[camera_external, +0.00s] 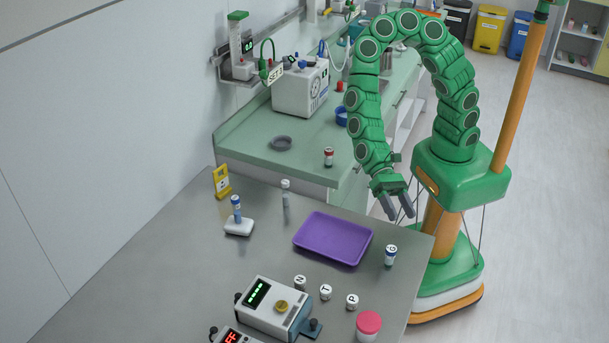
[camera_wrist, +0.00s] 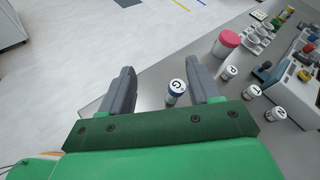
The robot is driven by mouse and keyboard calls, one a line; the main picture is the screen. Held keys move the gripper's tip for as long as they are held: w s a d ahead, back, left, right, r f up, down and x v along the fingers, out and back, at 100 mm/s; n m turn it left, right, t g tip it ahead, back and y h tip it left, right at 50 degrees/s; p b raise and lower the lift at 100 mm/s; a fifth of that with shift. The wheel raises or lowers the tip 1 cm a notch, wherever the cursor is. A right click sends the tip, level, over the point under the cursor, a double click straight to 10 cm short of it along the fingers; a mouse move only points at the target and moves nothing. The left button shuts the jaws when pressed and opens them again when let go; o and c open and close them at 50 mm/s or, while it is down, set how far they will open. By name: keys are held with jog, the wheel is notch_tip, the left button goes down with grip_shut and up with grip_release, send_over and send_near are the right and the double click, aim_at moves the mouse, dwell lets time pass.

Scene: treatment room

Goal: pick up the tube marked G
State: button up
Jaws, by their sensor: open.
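The tube marked G (camera_external: 390,256) stands upright near the right edge of the grey table, with a white cap and a blue band. In the wrist view the tube marked G (camera_wrist: 176,90) shows its lettered cap between the two finger outlines. My gripper (camera_external: 401,208) is open and empty, above and behind the tube in the external view. In the wrist view my gripper (camera_wrist: 165,88) has its grey fingers spread wide. Neither finger appears to touch the tube.
Tubes marked N (camera_external: 300,282), T (camera_external: 326,292) and P (camera_external: 352,301) stand nearby, beside a white device (camera_external: 270,308). A pink-lidded jar (camera_external: 368,325) stands at the front. A purple tray (camera_external: 333,238) lies left of the G tube. Bare table surrounds that tube.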

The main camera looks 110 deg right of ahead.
aim_at(389, 246)
jog(key=w+f+m, duration=0.1)
jog(key=f, duration=0.1)
jog(key=w+f+m+t, duration=0.1)
jog(key=f+m, duration=0.1)
jog(key=f, duration=0.1)
jog(key=w+f+m, duration=0.1)
jog(key=f+m, duration=0.1)
jog(key=f, duration=0.1)
jog(key=shift+w+t, duration=0.25)
jog(key=shift+t, duration=0.05)
jog(key=shift+x, duration=3.9)
jog(key=shift+d+f, duration=0.1)
jog(key=shift+f, duration=0.1)
jog(key=shift+c, duration=0.3)
jog(key=c, duration=0.9)
